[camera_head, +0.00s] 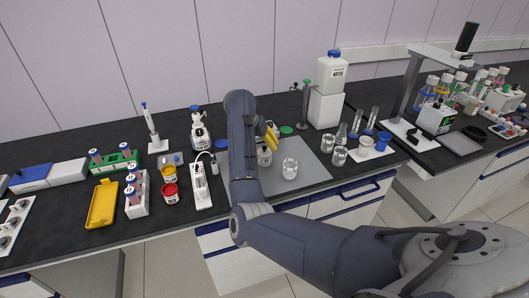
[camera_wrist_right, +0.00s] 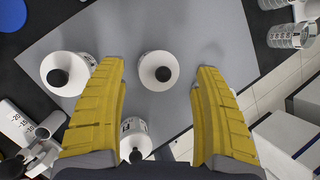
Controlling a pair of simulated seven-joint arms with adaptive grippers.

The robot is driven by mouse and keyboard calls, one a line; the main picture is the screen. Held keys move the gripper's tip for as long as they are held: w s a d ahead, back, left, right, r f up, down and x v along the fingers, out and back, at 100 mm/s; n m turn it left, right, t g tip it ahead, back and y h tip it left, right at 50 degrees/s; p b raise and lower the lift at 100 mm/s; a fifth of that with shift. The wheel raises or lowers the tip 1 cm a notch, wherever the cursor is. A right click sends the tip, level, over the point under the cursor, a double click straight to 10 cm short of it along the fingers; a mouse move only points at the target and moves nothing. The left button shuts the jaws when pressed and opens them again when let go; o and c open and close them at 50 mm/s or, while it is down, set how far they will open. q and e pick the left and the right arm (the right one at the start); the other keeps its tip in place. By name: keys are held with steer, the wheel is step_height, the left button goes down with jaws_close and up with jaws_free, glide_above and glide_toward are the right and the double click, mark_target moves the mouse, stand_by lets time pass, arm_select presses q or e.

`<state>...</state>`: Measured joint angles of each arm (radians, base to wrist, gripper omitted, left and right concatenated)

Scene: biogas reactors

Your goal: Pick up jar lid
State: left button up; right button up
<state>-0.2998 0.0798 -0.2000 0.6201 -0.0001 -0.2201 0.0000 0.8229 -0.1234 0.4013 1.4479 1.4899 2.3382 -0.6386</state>
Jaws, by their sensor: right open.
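On the grey mat (camera_head: 310,178) stand small white jars; one (camera_head: 290,168) is near the middle, another (camera_head: 264,157) is beside my right arm. In the right wrist view three round white tops with black centres show: one at left (camera_wrist_right: 52,72), one at centre (camera_wrist_right: 147,72), one low near the left finger (camera_wrist_right: 138,128). My right gripper (camera_head: 270,138) is partly hidden by its arm in the head view. In the wrist view its yellow fingers (camera_wrist_right: 160,66) are spread, with the centre top ahead of their tips and nothing gripped. My left gripper is out of view.
Flat green (camera_head: 286,129) and blue (camera_head: 221,144) discs lie on the dark bench. A blue-capped bottle (camera_head: 331,73) stands at the back. Glass beakers (camera_head: 339,157) are right of the mat. The mat's front right is clear.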

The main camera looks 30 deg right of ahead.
steer(key=shift+x, duration=1.15)
steer(key=shift+c, duration=0.4)
steer(key=c, duration=1.3)
